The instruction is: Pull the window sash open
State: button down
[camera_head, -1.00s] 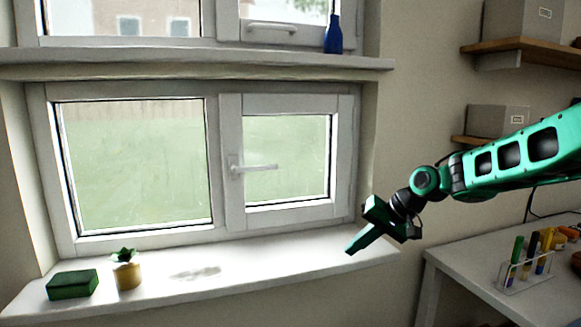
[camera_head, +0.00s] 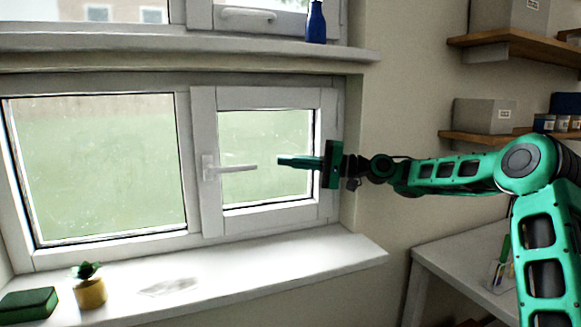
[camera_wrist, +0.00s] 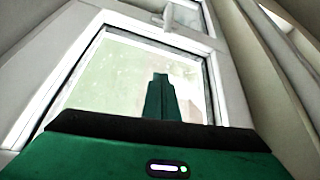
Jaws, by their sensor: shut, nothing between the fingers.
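The right window sash (camera_head: 262,217) is a white frame around a glass pane and looks closed in its frame. Its white lever handle (camera_head: 230,168) sits on the left stile and points right, horizontal. My gripper (camera_head: 280,160) is shut and empty, in front of the sash's pane. Its fingertips point left, a short way to the right of the handle's free end and apart from it. In the wrist view the shut fingers (camera_wrist: 160,92) show against the sash's glass, with a pale handle-like part (camera_wrist: 184,15) near the top edge.
The white sill (camera_head: 220,275) below holds a green box (camera_head: 28,304) and a small potted plant (camera_head: 90,290) at the left. A blue bottle (camera_head: 316,22) stands on the upper ledge. A table (camera_head: 465,262) and wall shelves (camera_head: 500,40) are at the right.

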aim_at(245, 157)
jog(key=x, duration=0.7)
jog(key=shift+a, duration=0.15)
jog(key=shift+s+d+f, duration=0.15)
jog(key=shift+s, duration=0.5)
jog(key=shift+s+d+f, duration=0.1)
jog(key=shift+s+f, duration=0.05)
jog(key=shift+s, duration=0.5)
jog(key=shift+s+d+f, duration=0.15)
jog(key=shift+s, duration=0.55)
jog(key=shift+s, duration=0.2)
